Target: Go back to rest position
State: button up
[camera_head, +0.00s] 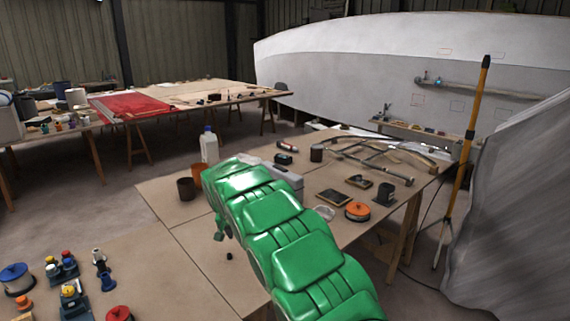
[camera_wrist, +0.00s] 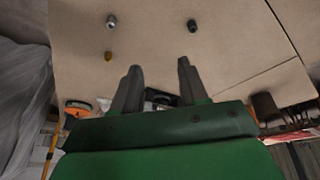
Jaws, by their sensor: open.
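My green arm reaches from the bottom right of the head view over the brown worktable (camera_head: 190,225). My gripper is not clear in the head view, as my arm covers that spot. In the wrist view my gripper (camera_wrist: 159,66) shows two dark grey fingers spread apart. Nothing is between them. The table top (camera_wrist: 235,55) lies beyond the fingertips. A grey fitting (camera_wrist: 112,21), a dark fitting (camera_wrist: 192,25) and a small brass piece (camera_wrist: 108,56) lie on it, apart from the fingers.
Blue-lidded tin (camera_head: 16,279) and small fittings sit at lower left. A yellow pole (camera_head: 471,130) stands right, before the white hull (camera_head: 390,65). Floor shows between tables.

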jog(key=s+d+r+g, duration=0.1)
jog(key=s+d+r, duration=0.4)
jog(key=s+d, duration=0.3)
jog(key=s+d+r+m+g+h, duration=0.1)
jog(key=s+d+r, duration=0.35)
jog(key=d, duration=0.45)
jog(key=s+d+r+g, duration=0.1)
jog(key=s+d+r, duration=0.3)
jog(key=s+d, duration=0.4)
jog(key=s+d+g, duration=0.1)
jog(key=s+d, duration=0.2)
jog(key=s, duration=0.9)
jog(key=s+d+g+y, duration=0.1)
jog(key=s+d, duration=0.3)
jog(key=s, duration=0.8)
jog(key=s+d+n+g, duration=0.1)
jog(key=s+d, duration=0.3)
jog(key=s, duration=0.8)
jog(key=shift+s+y, duration=0.3)
jog(key=shift+s, duration=0.05)
